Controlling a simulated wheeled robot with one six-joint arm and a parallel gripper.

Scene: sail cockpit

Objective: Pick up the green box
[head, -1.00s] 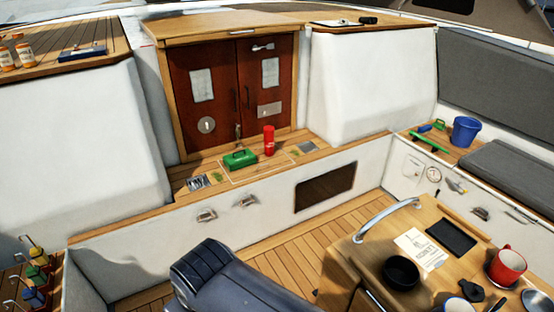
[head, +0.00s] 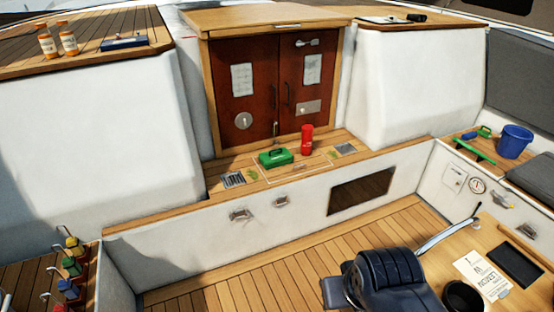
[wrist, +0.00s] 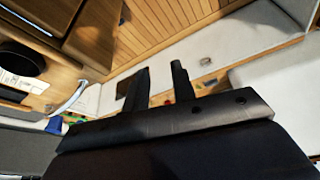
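The green box (head: 275,157) is a small case with a handle on top. It sits on the wooden ledge (head: 212,190) in front of the red-brown cabin doors, just left of a red cylinder (head: 307,140). My gripper (wrist: 161,72) shows in the wrist view with its two dark fingers apart and nothing seen between them. It is well away from the box. I cannot make out the box for certain in the wrist view, where small coloured things lie partly behind the fingers. I cannot pick out the gripper in the head view.
Metal grilles (head: 233,179) flank the box. A table with a black bowl (head: 463,297) stands at lower right. A dark padded shape, perhaps mine, fills the lower middle right. A blue bucket (head: 514,141) stands at right. The plank floor (head: 250,270) before the ledge is clear.

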